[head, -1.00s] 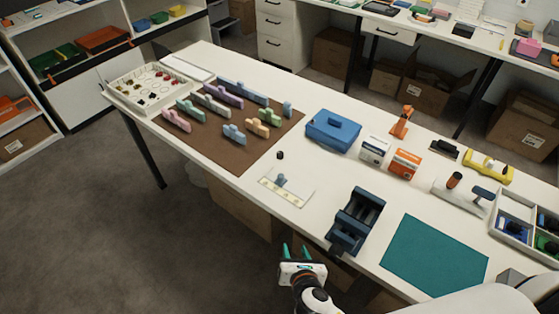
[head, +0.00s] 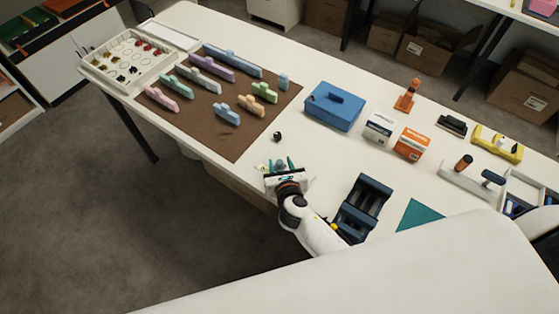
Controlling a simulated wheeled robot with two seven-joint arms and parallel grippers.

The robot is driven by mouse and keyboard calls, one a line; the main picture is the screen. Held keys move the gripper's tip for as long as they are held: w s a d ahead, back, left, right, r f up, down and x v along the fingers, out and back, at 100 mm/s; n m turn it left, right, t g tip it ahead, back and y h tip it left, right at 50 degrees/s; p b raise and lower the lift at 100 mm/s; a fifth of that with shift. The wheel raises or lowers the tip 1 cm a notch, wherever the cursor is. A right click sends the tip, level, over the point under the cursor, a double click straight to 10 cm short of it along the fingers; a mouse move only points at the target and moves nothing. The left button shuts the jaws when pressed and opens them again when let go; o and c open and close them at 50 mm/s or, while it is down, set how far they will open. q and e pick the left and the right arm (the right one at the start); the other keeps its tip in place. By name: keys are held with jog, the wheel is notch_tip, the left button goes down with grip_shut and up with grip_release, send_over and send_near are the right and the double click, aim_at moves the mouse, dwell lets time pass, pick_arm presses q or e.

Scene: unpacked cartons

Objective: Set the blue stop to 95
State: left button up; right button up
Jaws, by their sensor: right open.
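The blue stop (head: 281,168) is a small block on the pale ruler plate (head: 261,166) near the table's front edge. My right gripper (head: 280,163) is over the plate with its two teal fingers apart, one on each side of the stop as seen from here. I cannot tell whether the fingers touch it. The gripper body hides most of the plate and its scale, so the stop's reading cannot be made out. My left gripper is not in view.
A small black knob (head: 277,136) stands just behind the plate. A dark blue vise-like fixture (head: 361,208) is to the right. A brown mat (head: 238,143) with pastel blocks lies left, and a blue box (head: 333,107) stands behind. White table surface is free between them.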

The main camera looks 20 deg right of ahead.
jog(key=shift+w+f, duration=0.25)
jog(key=shift+w, duration=0.5)
jog(key=shift+c, duration=0.3)
grip_shut()
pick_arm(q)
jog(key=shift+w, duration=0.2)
